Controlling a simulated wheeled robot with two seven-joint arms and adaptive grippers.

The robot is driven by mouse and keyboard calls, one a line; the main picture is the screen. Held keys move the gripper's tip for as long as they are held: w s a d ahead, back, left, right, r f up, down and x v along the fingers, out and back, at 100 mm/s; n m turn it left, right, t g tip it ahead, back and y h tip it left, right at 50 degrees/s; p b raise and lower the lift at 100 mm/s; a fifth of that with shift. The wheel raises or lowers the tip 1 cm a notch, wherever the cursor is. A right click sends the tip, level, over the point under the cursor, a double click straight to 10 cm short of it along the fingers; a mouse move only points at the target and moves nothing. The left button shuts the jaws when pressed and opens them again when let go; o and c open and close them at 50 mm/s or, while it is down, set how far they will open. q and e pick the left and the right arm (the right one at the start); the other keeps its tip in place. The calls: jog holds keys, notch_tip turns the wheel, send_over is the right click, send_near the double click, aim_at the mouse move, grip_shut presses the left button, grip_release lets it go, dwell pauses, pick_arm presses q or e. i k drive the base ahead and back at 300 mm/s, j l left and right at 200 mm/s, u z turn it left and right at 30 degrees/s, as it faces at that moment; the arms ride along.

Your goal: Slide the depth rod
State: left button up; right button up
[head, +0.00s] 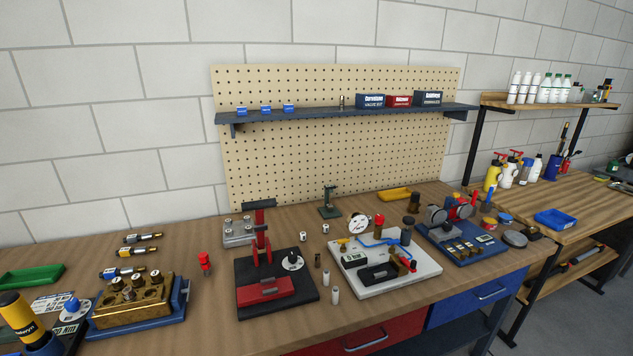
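No part is plainly recognisable as the depth rod at this size. A black-based fixture (253,299) with a red upright lever and a red block stands at the front middle of the bench. A white plate assembly (418,265) with blue tubing, a black block and a red-capped part sits right of it. A small dark green stand (329,205) is behind them. A brass block (128,305) with several fittings rests on a blue base at the left. Neither of my grippers is in view.
The wooden bench (200,325) has free room at front centre-left. Small metal cylinders (335,296) stand between the fixtures. A blue instrument base (470,252) is at the right, a green tray (30,276) far left. A pegboard (330,150) with a shelf rises behind.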

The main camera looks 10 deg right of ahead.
aim_at(331, 187)
jog(key=i+l+u, duration=0.1)
jog(key=l+u, duration=0.3)
jog(key=l, duration=0.2)
jog(key=l+u, duration=0.35)
jog(key=l, duration=0.3)
jog(key=l+u, duration=0.4)
jog(key=l, duration=0.2)
jog(key=k+l+u, duration=0.2)
jog(key=l+u, duration=0.2)
jog(key=l, duration=0.2)
